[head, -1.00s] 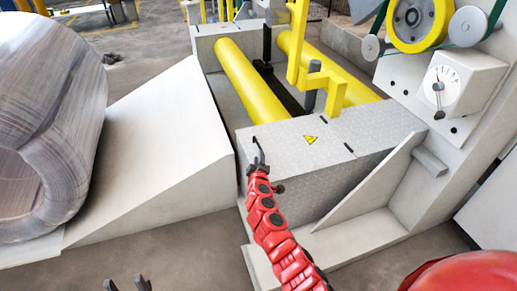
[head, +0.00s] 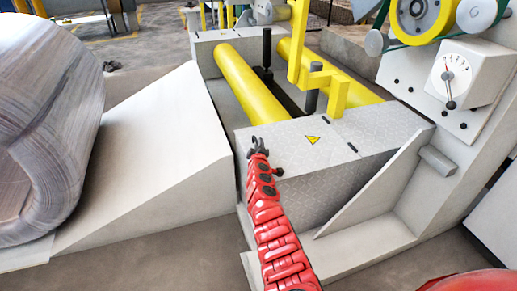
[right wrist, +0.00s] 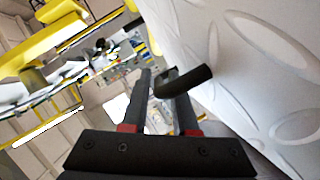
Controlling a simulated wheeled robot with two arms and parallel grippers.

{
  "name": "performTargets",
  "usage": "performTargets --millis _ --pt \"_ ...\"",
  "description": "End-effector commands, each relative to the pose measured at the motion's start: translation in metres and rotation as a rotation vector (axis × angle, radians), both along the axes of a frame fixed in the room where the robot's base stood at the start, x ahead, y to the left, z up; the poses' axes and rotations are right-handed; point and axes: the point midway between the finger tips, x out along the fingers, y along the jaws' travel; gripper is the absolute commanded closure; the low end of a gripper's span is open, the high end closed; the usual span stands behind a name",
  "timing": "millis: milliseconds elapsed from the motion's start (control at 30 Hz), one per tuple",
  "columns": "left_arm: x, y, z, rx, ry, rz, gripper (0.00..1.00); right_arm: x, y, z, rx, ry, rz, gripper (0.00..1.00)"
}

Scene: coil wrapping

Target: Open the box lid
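The box (head: 325,185) is grey, with a patterned metal lid (head: 285,138) that bears a yellow warning triangle. The lid lies flat and closed. My right gripper (head: 258,142) is at the lid's near left corner, with its fingers apart. In the right wrist view, a short dark curved handle (right wrist: 190,82) sticks out from the patterned plate (right wrist: 235,60). It crosses the right finger and reaches into the gap of the open gripper (right wrist: 162,85). I cannot tell whether the fingers touch it. My left gripper is out of view.
Yellow rollers (head: 248,85) and a yellow post (head: 297,45) stand behind the box. A white ramp (head: 150,150) and a large wrapped coil (head: 45,120) are on the left. A machine panel with a dial (head: 458,80) rises on the right.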

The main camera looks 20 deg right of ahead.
Motion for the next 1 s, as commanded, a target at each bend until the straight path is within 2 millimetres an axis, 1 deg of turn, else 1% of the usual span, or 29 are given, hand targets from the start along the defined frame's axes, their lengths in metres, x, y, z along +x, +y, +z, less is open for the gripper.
performTargets --millis 200,267,300,367,1000 --pt "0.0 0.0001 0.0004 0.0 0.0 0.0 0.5 0.0 0.0 0.0006 0.0 0.0 0.0 0.73" --pt "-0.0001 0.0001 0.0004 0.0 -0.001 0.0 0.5 0.0001 0.0001 0.0006 0.0 0.0 0.0 0.84" --pt "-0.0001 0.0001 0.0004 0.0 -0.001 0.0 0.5 0.0001 0.0001 0.0006 0.0 0.0 0.0 0.91" --pt "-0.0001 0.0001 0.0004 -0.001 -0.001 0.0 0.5 0.0001 0.0001 0.0006 0.0 -0.001 -0.001 1.0" --pt "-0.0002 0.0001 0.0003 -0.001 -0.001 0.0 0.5 0.0 0.0004 0.0004 0.001 0.0 0.0 1.0"
